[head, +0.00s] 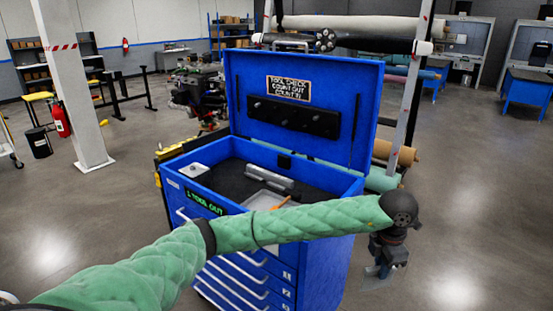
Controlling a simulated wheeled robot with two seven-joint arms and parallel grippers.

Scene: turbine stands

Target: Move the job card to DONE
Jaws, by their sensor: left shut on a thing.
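My left arm reaches across the front of the blue tool chest, and my left gripper (380,270) hangs fingers down past the chest's right side. It is shut on a thin, pale grey item (376,282), small and partly hidden by the fingers. I cannot tell for sure whether this is the job card. No card or place marked DONE can be made out elsewhere. My right gripper is not in view.
The blue tool chest (318,184) has its lid (350,88) raised. Inside are a grey tool (268,178), a pale box (194,170) and an orange-handled item. Its front label reads "1 TOOL OUT" (205,202). A white post (75,90) stands left. Floor right is clear.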

